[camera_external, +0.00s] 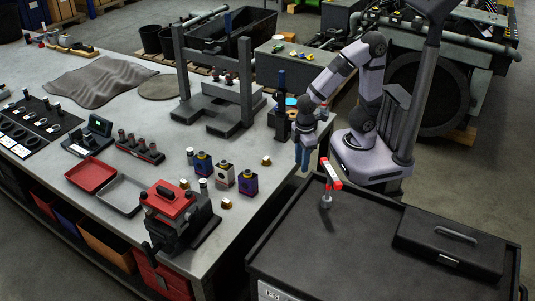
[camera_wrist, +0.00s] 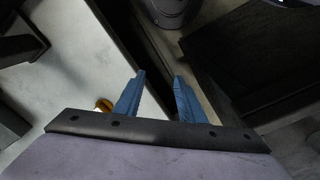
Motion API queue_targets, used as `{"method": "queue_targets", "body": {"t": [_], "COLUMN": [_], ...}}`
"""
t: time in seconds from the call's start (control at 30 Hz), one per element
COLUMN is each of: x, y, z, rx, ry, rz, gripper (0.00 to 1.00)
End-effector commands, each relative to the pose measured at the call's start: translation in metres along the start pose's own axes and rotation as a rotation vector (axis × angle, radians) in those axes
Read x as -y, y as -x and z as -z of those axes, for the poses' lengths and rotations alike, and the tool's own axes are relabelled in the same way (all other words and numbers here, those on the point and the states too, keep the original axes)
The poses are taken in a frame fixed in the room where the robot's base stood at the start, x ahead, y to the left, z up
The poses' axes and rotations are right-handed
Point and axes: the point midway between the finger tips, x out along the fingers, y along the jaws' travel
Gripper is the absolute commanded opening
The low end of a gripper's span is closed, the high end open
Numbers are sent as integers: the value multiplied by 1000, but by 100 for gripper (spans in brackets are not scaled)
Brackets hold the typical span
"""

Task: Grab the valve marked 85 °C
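No 85 °C marking is readable in either view, so I cannot tell which part is the named valve. Three small box-like parts with coloured faces stand in a row on the workbench: a blue one (camera_external: 203,164), a pale yellowish one (camera_external: 225,174) and a purple one (camera_external: 248,182). My gripper (camera_external: 302,160) is beyond the bench's right edge, to the right of these parts, pointing down. In the wrist view my gripper (camera_wrist: 160,76) has its two blue fingers apart with nothing between them. A brass-coloured piece (camera_wrist: 103,104) shows left of the fingers, partly hidden.
Small silver cylinders and brass pieces (camera_external: 266,160) stand around the boxes. A red-topped vise (camera_external: 172,205), red tray (camera_external: 91,175), grey tray (camera_external: 122,194) and press frame (camera_external: 245,82) are nearby. A dark cart (camera_external: 365,235) carries a red-and-white handled item (camera_external: 330,175).

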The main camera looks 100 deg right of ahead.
Motion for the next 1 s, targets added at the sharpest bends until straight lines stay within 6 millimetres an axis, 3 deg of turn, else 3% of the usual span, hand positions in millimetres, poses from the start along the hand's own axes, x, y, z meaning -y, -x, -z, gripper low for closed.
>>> {"method": "queue_targets", "body": {"t": [0.27,0.63,0.8,1.0], "x": [15,73,84,79], "y": [42,100,91,63], "z": [93,239,284,308], "rx": [-87,-161,-85,14], "ry": [573,1595,1931,2137], "rz": [-52,-227,-241,-171], "gripper": [36,36,36,36]}}
